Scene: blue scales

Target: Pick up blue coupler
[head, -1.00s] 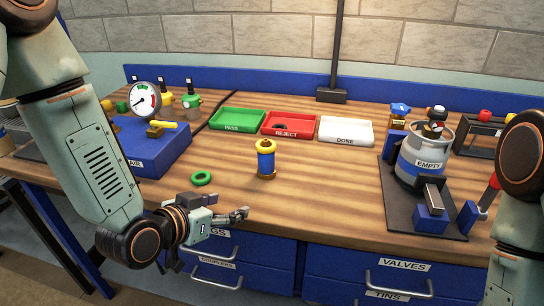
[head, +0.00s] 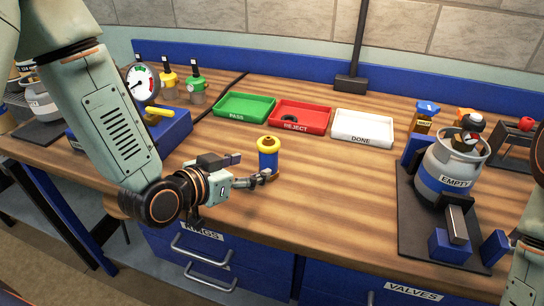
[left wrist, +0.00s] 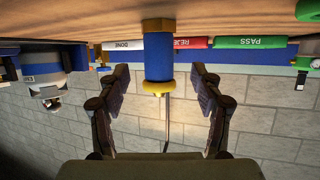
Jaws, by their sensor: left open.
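One finger hides part of the coupler's base in the head view. My right gripper is out of view.
Green PASS (head: 246,117), red REJECT (head: 300,129) and white DONE (head: 362,141) trays stand behind. A grey EMPTY canister (head: 450,160) on a dark stand is at the right. A blue gauge box (head: 160,140) is at the left. The bench right of the coupler is clear.

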